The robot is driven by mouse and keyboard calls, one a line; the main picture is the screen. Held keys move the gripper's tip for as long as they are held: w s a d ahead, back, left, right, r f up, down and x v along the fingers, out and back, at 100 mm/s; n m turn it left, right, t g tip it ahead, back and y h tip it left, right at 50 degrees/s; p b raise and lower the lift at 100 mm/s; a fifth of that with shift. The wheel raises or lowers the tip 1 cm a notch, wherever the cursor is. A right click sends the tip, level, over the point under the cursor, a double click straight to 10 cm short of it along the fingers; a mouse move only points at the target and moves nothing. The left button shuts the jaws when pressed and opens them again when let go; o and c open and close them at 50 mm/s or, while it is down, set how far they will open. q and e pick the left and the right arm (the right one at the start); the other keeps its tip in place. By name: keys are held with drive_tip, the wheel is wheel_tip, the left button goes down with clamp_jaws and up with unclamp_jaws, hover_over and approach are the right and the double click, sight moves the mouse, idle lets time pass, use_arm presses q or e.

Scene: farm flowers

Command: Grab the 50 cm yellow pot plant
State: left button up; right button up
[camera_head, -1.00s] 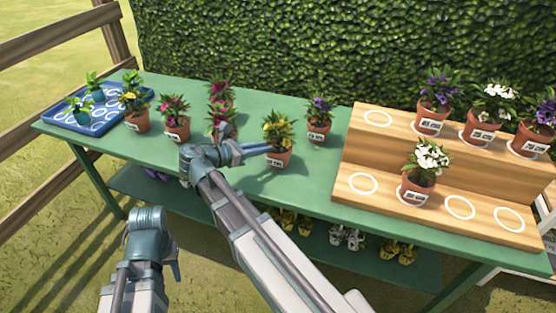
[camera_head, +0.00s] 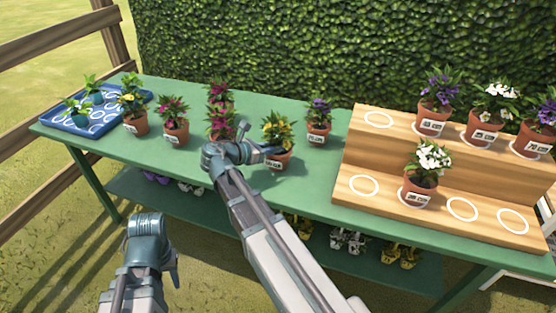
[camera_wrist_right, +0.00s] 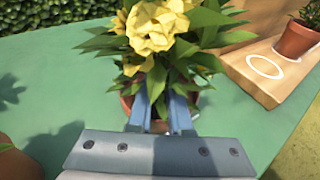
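A yellow-flowered plant in a terracotta pot (camera_head: 278,161) stands on the green table right of my right gripper (camera_head: 272,151). In the right wrist view its yellow flowers (camera_wrist_right: 160,25) and leaves fill the top middle. The right gripper's two blue fingers (camera_wrist_right: 163,112) point at the pot with a gap between them, overlapping its front; part of a label shows in the gap. Contact cannot be told. Another yellow-flowered plant (camera_head: 133,105) stands further left; the pot labels are too small to read surely. My left gripper (camera_head: 176,270) hangs empty at the lower left, away from the table.
Pink-flowered pots (camera_head: 174,123) stand left of my right gripper, two close behind it. A purple pot (camera_head: 318,128) is behind right. A blue tray (camera_head: 75,122) is at the left end. A wooden stepped stand (camera_head: 380,150) with several pots fills the right. A hedge stands behind.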

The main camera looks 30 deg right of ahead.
clamp_jaws()
idle(1.3)
